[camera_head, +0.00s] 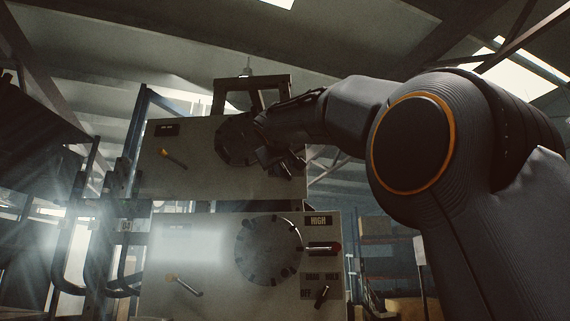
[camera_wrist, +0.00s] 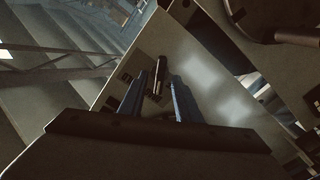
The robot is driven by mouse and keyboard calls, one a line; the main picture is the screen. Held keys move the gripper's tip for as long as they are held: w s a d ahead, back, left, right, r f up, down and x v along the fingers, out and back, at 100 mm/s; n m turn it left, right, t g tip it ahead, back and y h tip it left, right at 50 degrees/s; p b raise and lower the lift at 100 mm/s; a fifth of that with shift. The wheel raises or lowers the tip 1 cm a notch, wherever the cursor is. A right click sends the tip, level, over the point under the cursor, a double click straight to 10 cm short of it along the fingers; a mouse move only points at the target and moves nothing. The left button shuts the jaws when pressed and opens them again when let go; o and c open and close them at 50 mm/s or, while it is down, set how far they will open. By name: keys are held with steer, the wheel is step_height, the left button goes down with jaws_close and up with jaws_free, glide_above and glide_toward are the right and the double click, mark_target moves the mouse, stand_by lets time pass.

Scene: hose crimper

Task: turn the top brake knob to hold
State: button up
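The machine has an upper panel (camera_head: 190,180) and a lower panel (camera_head: 205,301). My gripper (camera_head: 288,167) is in front of the right part of the upper panel, and hides what is behind it in the head view. In the wrist view my gripper (camera_wrist: 158,77) is open, its two bluish fingers spread and pointing at the pale panel. A small dark bar-shaped knob (camera_wrist: 158,72) shows between the fingertips. I cannot tell whether they touch it.
The lower panel carries a round dial (camera_head: 268,250), a red-tipped lever (camera_head: 322,248) under a HIGH label, and another small knob (camera_head: 322,296) with printed labels. Yellow-tipped levers stick out at left of the upper (camera_head: 173,158) and lower (camera_head: 184,285) panels.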

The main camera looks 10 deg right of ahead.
steer(key=shift+p+x, duration=0.4)
steer(key=shift+x, duration=0.65)
jaws_close()
